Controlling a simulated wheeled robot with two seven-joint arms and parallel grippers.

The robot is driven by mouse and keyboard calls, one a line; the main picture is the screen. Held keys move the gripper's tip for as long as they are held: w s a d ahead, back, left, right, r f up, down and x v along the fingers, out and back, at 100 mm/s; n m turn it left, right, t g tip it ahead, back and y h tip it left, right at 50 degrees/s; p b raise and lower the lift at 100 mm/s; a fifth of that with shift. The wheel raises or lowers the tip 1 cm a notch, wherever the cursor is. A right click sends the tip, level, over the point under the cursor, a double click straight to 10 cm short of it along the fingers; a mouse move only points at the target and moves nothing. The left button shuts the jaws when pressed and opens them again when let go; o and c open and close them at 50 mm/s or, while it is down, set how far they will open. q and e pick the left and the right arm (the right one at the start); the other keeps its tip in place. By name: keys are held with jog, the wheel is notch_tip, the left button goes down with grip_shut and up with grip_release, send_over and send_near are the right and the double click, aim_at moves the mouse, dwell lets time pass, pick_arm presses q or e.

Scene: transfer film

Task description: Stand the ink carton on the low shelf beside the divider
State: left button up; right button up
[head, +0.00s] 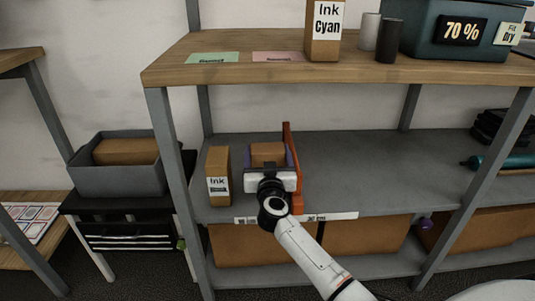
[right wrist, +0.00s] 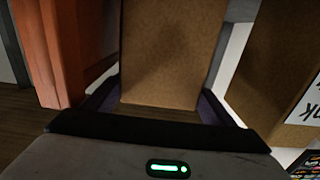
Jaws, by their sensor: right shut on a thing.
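My right gripper (head: 269,165) is shut on a brown carton (head: 267,152) over the grey low shelf (head: 365,165). The carton also shows between the fingers in the right wrist view (right wrist: 170,50). The orange divider (head: 290,160) stands upright just right of the gripper; in the right wrist view it is at the left (right wrist: 50,45). Another carton labelled "Ink" (head: 217,172) stands upright left of the gripper, apart from the held one. The held carton's label and base are hidden, so I cannot tell whether it touches the shelf. My left gripper is not in view.
An "Ink Cyan" carton (head: 323,35) stands on the wooden upper shelf (head: 210,73) beside green and pink cards. Brown boxes (head: 365,237) fill the bottom level. A grey bin (head: 110,180) stands left of the rack post.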

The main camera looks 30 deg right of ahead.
jog(key=o, duration=2.1)
